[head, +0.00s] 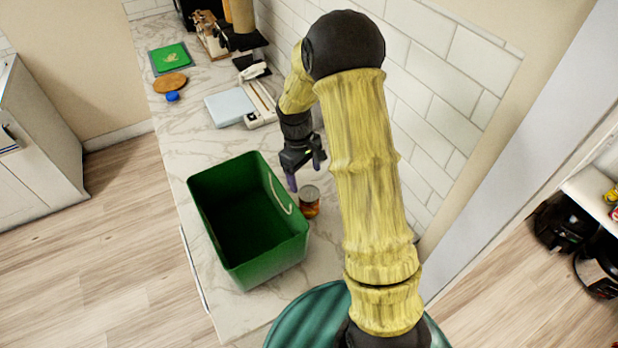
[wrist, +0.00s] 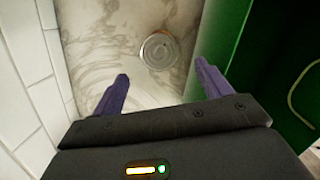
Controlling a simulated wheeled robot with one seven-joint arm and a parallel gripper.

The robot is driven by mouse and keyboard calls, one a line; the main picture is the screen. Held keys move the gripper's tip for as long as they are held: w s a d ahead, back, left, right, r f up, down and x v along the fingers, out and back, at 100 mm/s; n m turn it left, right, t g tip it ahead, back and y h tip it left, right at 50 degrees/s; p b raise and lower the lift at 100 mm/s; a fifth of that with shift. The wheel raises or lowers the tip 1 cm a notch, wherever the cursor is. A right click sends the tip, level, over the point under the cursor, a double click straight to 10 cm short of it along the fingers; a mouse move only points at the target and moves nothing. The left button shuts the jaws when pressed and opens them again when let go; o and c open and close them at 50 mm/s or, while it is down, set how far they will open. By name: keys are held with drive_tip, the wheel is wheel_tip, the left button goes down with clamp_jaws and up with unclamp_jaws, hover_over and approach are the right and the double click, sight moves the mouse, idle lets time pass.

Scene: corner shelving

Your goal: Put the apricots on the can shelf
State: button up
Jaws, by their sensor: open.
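A can with an orange-brown side and a metal lid, likely the apricots (head: 309,202), stands upright on the marble counter (head: 190,108), just right of a green bin. Its round lid also shows in the wrist view (wrist: 160,51), ahead of and between my fingertips. My gripper (head: 305,172) is open and empty, pointing down just behind the can and apart from it. Its purple fingers also show in the wrist view (wrist: 162,85). At the right edge of the head view, a white shelf (head: 590,196) bears small red and yellow cans (head: 613,197).
The green bin (head: 270,262) stands close beside the can and my gripper. A tiled wall (head: 436,105) rises on the right of the counter. A white scale (head: 258,112), a pale blue board (head: 228,106) and a green mat (head: 168,58) lie farther back. Black appliances (head: 562,222) stand below the shelf.

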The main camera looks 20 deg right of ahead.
drive_tip(key=s+r+m+t, duration=0.2)
drive_tip(key=s+r, duration=0.3)
drive_tip(key=s, duration=0.3)
drive_tip(key=s+r+m+t, duration=0.2)
drive_tip(key=s+r+m, duration=0.2)
drive_tip(key=s+r, duration=0.2)
drive_tip(key=s+a, duration=0.1)
drive_tip(key=s, duration=0.1)
drive_tip(key=shift+s+m+y, duration=0.3)
drive_tip(key=shift+s+y, duration=0.1)
